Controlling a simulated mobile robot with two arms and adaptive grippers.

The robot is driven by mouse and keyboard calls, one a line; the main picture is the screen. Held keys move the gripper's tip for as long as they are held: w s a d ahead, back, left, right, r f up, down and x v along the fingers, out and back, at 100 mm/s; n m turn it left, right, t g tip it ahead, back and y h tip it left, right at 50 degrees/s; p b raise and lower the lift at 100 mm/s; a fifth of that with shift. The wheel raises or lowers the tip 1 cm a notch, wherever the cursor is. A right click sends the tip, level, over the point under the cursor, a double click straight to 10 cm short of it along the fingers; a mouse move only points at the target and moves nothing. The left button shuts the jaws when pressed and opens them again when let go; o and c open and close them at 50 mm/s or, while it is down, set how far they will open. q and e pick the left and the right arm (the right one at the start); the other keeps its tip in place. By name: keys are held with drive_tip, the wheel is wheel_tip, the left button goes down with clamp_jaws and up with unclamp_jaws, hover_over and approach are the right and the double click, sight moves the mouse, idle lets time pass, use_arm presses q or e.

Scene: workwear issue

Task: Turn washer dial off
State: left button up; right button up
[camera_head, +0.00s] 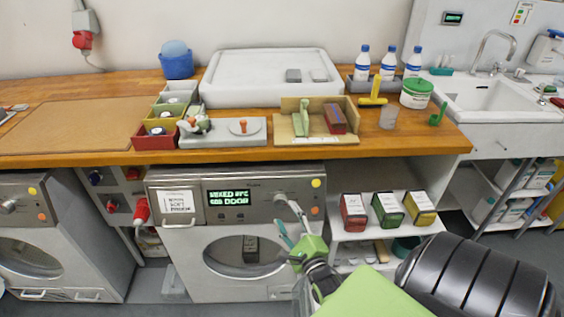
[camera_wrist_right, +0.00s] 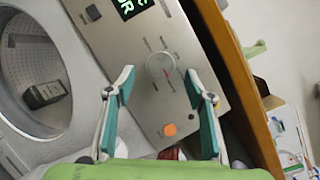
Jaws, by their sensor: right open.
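The washer (camera_head: 183,228) stands under the counter, with a lit green display (camera_head: 229,197) on its panel. In the wrist view its dial (camera_wrist_right: 160,66) is a round pale knob with marks around it and a small red mark at its lower edge. My right gripper (camera_head: 289,218) is in front of the right part of the panel and partly hides the dial in the head view. In the wrist view this gripper (camera_wrist_right: 156,64) is open, with teal fingers on either side of the dial and no visible contact. My left gripper is out of view.
An orange button (camera_wrist_right: 170,130) is near the dial. The wooden counter edge (camera_head: 230,153) overhangs the panel. To the right, a low white shelf (camera_head: 345,229) holds red, green and yellow boxes. Another machine (camera_head: 75,235) stands to the left. The round door (camera_head: 218,262) is below the panel.

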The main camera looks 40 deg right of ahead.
sight(281, 206)
drive_tip(key=shift+x, duration=2.2)
drive_tip(key=shift+c, duration=0.5)
drive_tip(key=c, duration=1)
drive_tip(key=shift+c, duration=0.2)
